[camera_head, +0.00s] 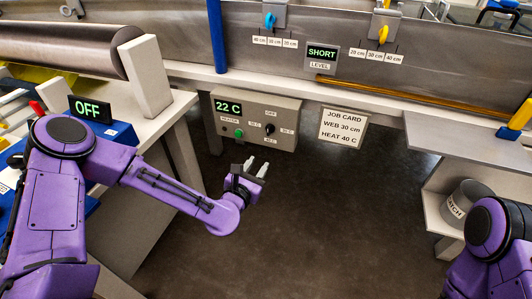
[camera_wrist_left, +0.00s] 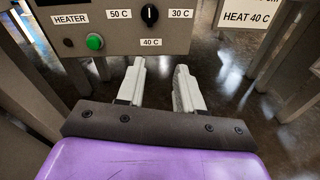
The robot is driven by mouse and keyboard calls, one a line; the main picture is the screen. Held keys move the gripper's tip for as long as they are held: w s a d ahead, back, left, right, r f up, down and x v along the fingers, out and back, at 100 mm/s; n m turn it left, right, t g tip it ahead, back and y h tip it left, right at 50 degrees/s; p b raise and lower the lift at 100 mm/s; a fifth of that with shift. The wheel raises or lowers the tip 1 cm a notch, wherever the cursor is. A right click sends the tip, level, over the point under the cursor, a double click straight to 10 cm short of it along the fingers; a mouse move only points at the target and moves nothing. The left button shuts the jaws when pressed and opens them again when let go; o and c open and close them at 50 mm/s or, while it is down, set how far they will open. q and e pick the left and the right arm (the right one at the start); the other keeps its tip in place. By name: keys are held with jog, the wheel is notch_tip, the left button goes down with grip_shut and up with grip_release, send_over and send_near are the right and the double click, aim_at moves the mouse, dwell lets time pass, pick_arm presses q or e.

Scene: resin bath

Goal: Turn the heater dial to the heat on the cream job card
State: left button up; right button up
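The grey heater panel (camera_head: 286,108) hangs under the bench edge, and its display (camera_head: 228,106) reads 22 C. Its black dial (camera_head: 269,129) also shows in the left wrist view (camera_wrist_left: 149,15), where its white mark appears to point up, toward the OFF label seen in the head view. Labels 50 C, 40 C and 30 C sit left of, below and right of it. The cream job card (camera_head: 343,128) reads WEB 30 cm, HEAT 40 C. My left gripper (camera_head: 256,168) is open and empty, just below and in front of the panel, apart from the dial. My right gripper is out of view.
A green button (camera_wrist_left: 95,42) sits on the panel left of the dial. An OFF display (camera_head: 90,109) stands on the left bench. A LEVEL display (camera_head: 322,54) above reads SHORT. A catch bucket (camera_head: 464,204) stands at right. The floor between is clear.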

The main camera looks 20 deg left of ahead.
aim_at(268, 131)
pick_arm(q)
jog(key=w+r, duration=0.1)
jog(key=w, duration=0.3)
jog(key=w+r+n, duration=0.1)
jog(key=w, duration=0.3)
jog(key=w+a+n+t, duration=0.1)
jog(key=w, duration=0.3)
jog(key=shift+w+r+y, duration=0.1)
jog(key=shift+r+y, duration=0.2)
jog(key=shift+r, duration=0.1)
jog(key=shift+c, duration=0.3)
grip_shut()
